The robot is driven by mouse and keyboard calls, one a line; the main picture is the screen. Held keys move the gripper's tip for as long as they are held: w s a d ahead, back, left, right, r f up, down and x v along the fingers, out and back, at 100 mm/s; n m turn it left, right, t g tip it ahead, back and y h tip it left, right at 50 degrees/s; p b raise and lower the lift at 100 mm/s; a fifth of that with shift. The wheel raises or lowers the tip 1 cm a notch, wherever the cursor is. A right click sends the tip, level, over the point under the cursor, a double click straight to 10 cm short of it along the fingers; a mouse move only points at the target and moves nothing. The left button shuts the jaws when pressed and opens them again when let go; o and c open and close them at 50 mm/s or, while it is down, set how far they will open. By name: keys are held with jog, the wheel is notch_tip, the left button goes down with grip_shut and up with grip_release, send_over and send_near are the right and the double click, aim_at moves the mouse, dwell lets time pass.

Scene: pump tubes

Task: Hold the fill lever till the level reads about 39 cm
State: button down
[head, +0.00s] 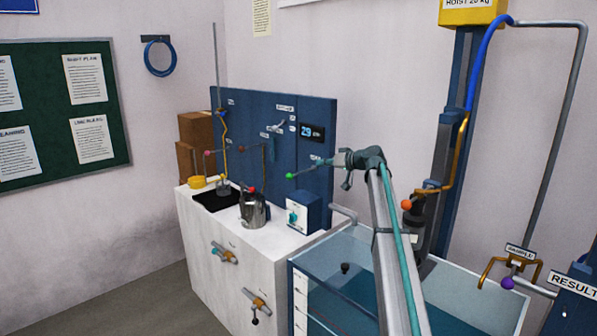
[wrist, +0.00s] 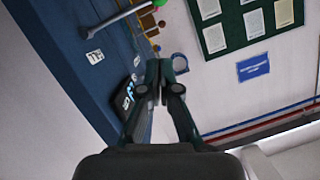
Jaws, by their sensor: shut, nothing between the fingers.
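A lever with a green ball end (head: 290,176) sticks out from the right part of the blue panel (head: 228,125); its small label is too small to read surely. The lever also shows at the top of the wrist view (wrist: 128,17). A dark display (head: 312,132) on the panel reads 29. My gripper (head: 334,160) is shut and empty, close to the panel's right edge beside the lever. In the wrist view its fingertips (wrist: 157,84) are together, apart from the lever rod. A glass-fronted tank (head: 335,262) holds blue water.
A white counter (head: 200,240) carries a metal jug (head: 254,210) and a blue box with a knob (head: 303,213). Another lever with a red ball (head: 208,153) is on the panel's left. A blue column with an orange pipe (head: 462,140) stands to the right.

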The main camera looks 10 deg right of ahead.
aim_at(302, 172)
dwell(0.3)
jog(key=f+p+x, duration=0.1)
jog(key=p+x, duration=0.1)
jog(key=x, duration=0.4)
jog(key=s+f+p+x, duration=0.1)
jog(key=p+x, duration=0.2)
jog(key=x, duration=0.4)
jog(key=shift+s+f, duration=0.15)
jog(key=shift+f, duration=0.25)
jog(key=shift+a, duration=0.1)
